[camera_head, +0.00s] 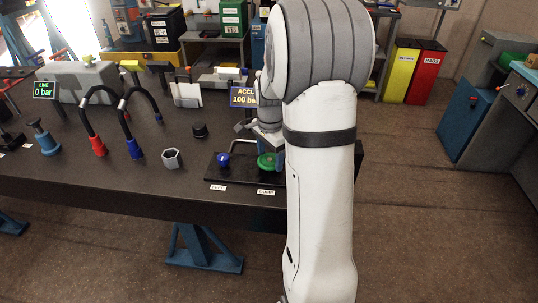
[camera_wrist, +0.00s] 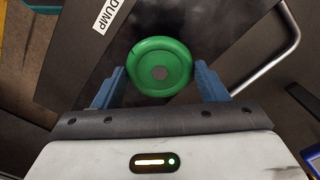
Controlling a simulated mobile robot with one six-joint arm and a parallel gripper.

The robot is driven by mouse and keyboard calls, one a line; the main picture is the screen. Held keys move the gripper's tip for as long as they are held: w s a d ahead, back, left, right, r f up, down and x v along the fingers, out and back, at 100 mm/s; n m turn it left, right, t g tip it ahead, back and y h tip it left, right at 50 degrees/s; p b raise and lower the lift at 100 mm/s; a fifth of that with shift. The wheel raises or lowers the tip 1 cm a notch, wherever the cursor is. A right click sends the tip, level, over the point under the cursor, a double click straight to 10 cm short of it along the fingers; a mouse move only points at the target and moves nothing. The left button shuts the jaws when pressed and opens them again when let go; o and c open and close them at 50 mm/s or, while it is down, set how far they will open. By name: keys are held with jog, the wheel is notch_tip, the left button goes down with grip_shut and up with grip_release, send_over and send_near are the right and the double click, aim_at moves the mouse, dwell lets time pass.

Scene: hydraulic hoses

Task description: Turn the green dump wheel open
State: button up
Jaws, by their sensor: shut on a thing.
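The green dump wheel (camera_head: 266,161) is at the right end of the black valve plate on the dark bench, partly hidden by my arm in the head view. In the wrist view the round green wheel (camera_wrist: 160,66) sits between my two blue fingers, with a "DUMP" label beside it. My gripper (camera_wrist: 162,84) is shut on the wheel, one finger on each side of its rim. In the head view my gripper is mostly hidden behind my white arm.
A blue knob (camera_head: 223,159) stands left of the wheel on the same plate. A grey hex nut (camera_head: 172,158), a black cap (camera_head: 200,130) and hoses with red (camera_head: 98,146) and blue (camera_head: 135,149) ends stand further left. The "ACCU" display (camera_head: 243,97) reads 100 bar; the "LINE" display (camera_head: 45,90) reads 0 bar.

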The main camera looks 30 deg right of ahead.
aim_at(269, 159)
jog(key=o, duration=0.7)
jog(key=shift+w+a, duration=0.1)
jog(key=shift+a, duration=0.1)
jog(key=shift+o, duration=1.4)
jog(key=shift+d, duration=0.1)
notch_tip(269, 159, up, 8)
jog(key=shift+f, duration=0.1)
jog(key=s+a+n+t, duration=0.1)
jog(key=s+a+n, duration=0.6)
jog(key=s, duration=0.3)
jog(key=s+a+r+n+t, duration=0.1)
jog(key=s+a+n, duration=0.6)
jog(key=s+n, duration=0.2)
jog(key=shift+s+a+r+t, duration=0.3)
jog(key=shift+s+a, duration=0.1)
jog(key=shift+s, duration=0.1)
